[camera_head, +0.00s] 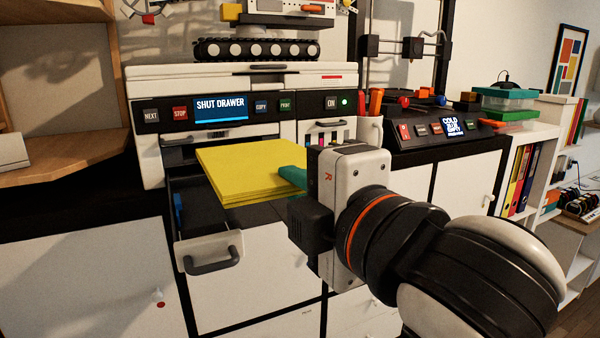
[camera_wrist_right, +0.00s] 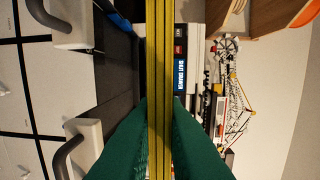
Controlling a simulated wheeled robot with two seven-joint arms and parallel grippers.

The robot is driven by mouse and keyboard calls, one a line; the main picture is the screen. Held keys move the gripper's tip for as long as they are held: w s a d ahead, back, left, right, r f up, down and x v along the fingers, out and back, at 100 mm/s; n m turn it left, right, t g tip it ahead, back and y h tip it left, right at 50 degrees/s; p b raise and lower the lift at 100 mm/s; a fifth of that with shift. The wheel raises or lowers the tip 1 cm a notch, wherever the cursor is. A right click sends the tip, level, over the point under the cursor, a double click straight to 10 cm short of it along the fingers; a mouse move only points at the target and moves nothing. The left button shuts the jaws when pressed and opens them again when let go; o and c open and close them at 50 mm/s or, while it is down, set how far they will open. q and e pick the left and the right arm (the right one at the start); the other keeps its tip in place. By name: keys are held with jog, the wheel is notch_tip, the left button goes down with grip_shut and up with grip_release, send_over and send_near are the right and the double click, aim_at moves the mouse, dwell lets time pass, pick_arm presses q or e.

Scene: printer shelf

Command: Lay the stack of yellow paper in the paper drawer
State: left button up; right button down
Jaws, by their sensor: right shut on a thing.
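The stack of yellow paper (camera_head: 251,171) is held flat in the air above the pulled-out paper drawer (camera_head: 210,250) in the head view. My right gripper (camera_head: 296,178) is shut on the stack's right edge. In the right wrist view the stack (camera_wrist_right: 158,60) stands edge-on between the green fingers of my right gripper (camera_wrist_right: 158,130). The drawer's dark floor (camera_wrist_right: 116,70) shows beside the stack there, with a gap between them. The printer (camera_head: 240,85) has a screen reading "SHUT DRAWER". My left gripper is not in view.
A black-topped machine (camera_head: 445,125) with pens and a small screen stands right of the printer. A toy tracked vehicle (camera_head: 258,48) sits on top of the printer. A wooden shelf (camera_head: 65,155) is at the left, and a white bookshelf (camera_head: 530,150) with binders is at the right.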

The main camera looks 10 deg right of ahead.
aim_at(274, 162)
jog(key=shift+w+a, duration=0.1)
jog(key=shift+w, duration=0.4)
jog(key=x, duration=0.4)
jog(key=shift+w, duration=0.3)
jog(key=shift+w+a+g, duration=0.25)
jog(key=shift+w+g, duration=0.15)
jog(key=shift+w, duration=0.55)
jog(key=shift+w+f+g+h, duration=0.1)
jog(key=shift+f+g+h, duration=0.25)
jog(key=shift+f, duration=0.25)
jog(key=shift+f+g, duration=0.3)
jog(key=shift+g, duration=0.05)
jog(key=c, duration=1.4)
grip_release()
